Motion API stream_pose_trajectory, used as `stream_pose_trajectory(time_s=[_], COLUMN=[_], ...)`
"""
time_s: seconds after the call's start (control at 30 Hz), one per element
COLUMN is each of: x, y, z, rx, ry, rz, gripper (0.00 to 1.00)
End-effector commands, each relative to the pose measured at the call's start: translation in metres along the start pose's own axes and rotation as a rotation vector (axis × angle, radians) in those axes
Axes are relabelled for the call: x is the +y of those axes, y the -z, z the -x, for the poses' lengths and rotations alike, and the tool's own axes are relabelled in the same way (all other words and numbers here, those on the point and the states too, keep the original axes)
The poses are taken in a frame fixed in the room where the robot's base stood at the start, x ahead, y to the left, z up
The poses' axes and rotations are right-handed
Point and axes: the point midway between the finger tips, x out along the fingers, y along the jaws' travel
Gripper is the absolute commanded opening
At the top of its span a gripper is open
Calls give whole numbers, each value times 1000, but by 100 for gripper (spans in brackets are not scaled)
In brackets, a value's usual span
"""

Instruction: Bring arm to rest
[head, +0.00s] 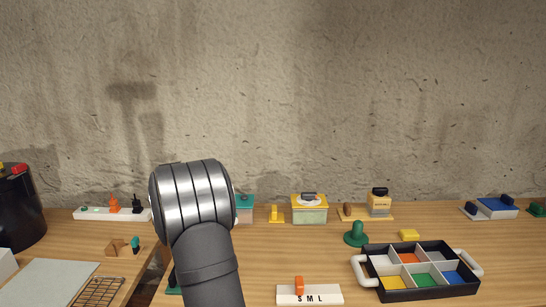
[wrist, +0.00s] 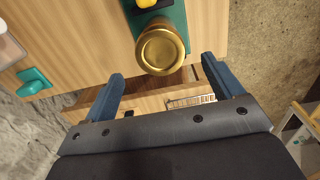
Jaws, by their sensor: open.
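My gripper (wrist: 162,68) shows in the wrist view with its two blue fingers spread apart. A round brass-coloured lid or jar top (wrist: 160,50) appears between and just beyond the fingertips, and I see no finger closed on it. It is over a teal base (wrist: 172,22) on the wooden table. In the head view my arm's grey link and ribbed metal joint stand at centre left, and my gripper is hidden there.
In the head view, a black divided tray (head: 420,293) with white handles is at right. A white S M L block (head: 309,296) is at front centre. A green knobbed piece (head: 356,235), a yellow-lidded container (head: 309,211) and a black bin (head: 18,205) stand around. A rough wall is behind.

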Motion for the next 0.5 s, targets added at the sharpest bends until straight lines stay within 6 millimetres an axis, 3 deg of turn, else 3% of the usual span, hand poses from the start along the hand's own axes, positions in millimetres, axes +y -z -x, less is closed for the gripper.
stream_pose_trajectory(time_s=[0.1,0.5], x=[3,32], y=[-6,-83], z=[20,17], rx=[0,-1], ry=[-1,1], rz=[-4,-21], gripper=[85,85])
